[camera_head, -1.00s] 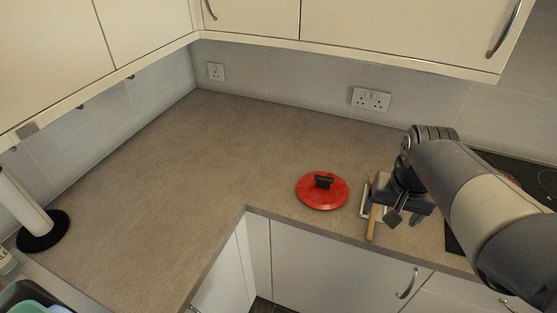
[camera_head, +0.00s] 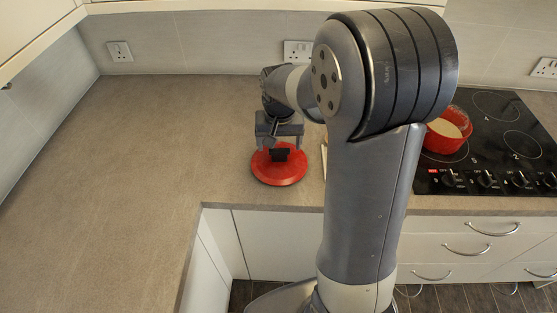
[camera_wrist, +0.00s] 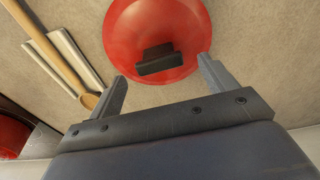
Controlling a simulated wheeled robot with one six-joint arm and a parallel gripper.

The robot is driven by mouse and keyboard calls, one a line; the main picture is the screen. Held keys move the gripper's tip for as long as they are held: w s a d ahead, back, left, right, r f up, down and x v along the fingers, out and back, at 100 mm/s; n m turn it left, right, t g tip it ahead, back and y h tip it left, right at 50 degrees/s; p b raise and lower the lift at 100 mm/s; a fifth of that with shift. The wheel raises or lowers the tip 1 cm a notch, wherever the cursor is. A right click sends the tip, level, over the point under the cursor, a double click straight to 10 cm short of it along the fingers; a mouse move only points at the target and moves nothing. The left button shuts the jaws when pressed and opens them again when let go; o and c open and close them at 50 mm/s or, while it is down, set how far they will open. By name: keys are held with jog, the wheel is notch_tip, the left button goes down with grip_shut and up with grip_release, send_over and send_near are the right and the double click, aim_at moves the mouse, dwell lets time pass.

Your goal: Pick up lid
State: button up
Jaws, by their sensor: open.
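The lid (camera_head: 279,169) is a round red disc with a black handle, lying on the worktop near the inner corner of the counter. In the wrist view the lid (camera_wrist: 190,20) is at the top, with its black handle (camera_wrist: 160,59) just beyond and between the fingertips. My gripper (camera_head: 279,143) is over the lid in the head view, with its fingers on either side of the handle. In the wrist view my gripper (camera_wrist: 160,72) is open and empty. Whether the fingers touch the lid cannot be told.
A red pot (camera_head: 447,131) with pale contents stands on the black hob (camera_head: 500,135) at right. A wooden spoon (camera_wrist: 58,57) and a pale flat object lie beside the lid. The worktop (camera_head: 130,170) left of the lid is clear.

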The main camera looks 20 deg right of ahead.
aim_at(279, 150)
notch_tip(279, 150, down, 4)
jog(key=shift+w+f+p, duration=0.1)
jog(key=shift+w+p, duration=0.05)
jog(key=shift+p, duration=0.15)
jog(key=c, duration=1.3)
